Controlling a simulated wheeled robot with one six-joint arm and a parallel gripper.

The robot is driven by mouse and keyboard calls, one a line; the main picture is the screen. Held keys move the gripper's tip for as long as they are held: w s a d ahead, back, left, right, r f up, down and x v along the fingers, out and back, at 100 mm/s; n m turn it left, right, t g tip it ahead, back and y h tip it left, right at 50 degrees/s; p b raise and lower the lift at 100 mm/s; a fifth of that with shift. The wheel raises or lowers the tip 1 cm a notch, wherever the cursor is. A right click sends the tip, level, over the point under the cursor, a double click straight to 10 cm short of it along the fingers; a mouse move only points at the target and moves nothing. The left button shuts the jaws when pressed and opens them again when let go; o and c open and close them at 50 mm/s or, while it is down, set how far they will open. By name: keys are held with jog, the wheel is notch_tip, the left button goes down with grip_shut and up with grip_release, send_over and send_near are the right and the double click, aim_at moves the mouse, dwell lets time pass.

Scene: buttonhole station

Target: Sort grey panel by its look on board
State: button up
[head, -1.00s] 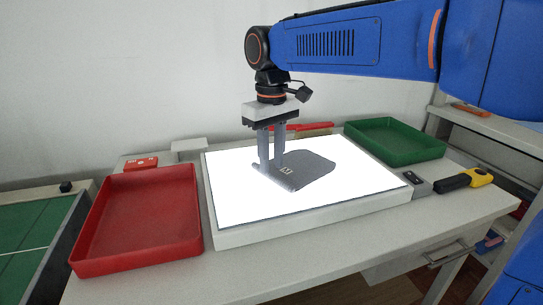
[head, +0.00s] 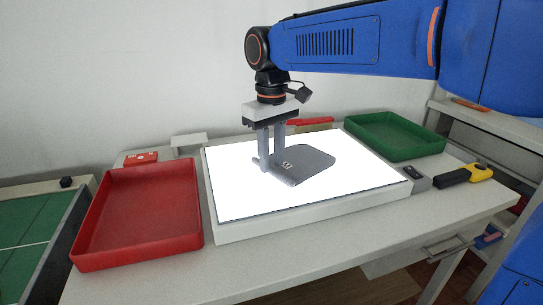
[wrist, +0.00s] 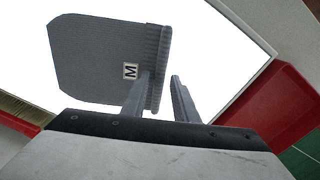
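The grey panel (head: 308,162) is a flat cloth piece with cut corners over the lit white board (head: 236,200). In the wrist view the panel (wrist: 95,60) has a ribbed band along its right edge and a small white label (wrist: 130,71) with a dark "M"-like mark. My gripper (head: 272,167) is at the panel's left side, fingers pointing down. In the wrist view my gripper (wrist: 161,76) has one fingertip on each side of the ribbed band, close against it, and appears shut on it. I cannot tell whether the panel is clear of the board.
A red tray (head: 88,236) stands left of the board and a green tray (head: 350,125) at the back right; both look empty. A small grey box (head: 416,178) and a yellow-black tool (head: 480,173) lie at the right. A red-white box (head: 141,158) is behind the red tray.

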jog(key=shift+f, duration=0.55)
dwell(0.4)
grip_shut()
jog(key=shift+r, duration=0.1)
jog(key=shift+r, duration=2.45)
